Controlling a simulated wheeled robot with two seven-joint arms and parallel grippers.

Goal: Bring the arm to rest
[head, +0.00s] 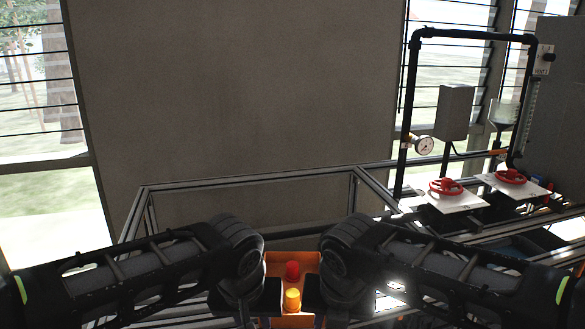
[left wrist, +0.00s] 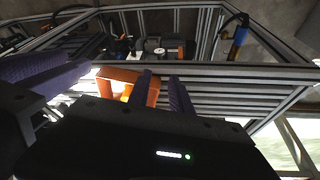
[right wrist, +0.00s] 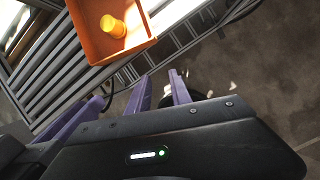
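My two arms come in from the lower left and lower right of the head view and fold toward the middle, roughly mirrored. Their grippers point down and away there, and their fingers are mostly hidden. In the left wrist view my left gripper (left wrist: 118,76) has its purple fingers spread, with no object held between them. In the right wrist view my right gripper (right wrist: 130,88) also has its fingers apart and empty.
A metal profile frame (head: 250,178) spans ahead of the arms. At the right stands a black pipe rig (head: 409,110) with a gauge (head: 424,145) and two red handwheels (head: 445,187) on white plates. A grey wall panel (head: 240,90) fills the back; louvred windows flank it.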

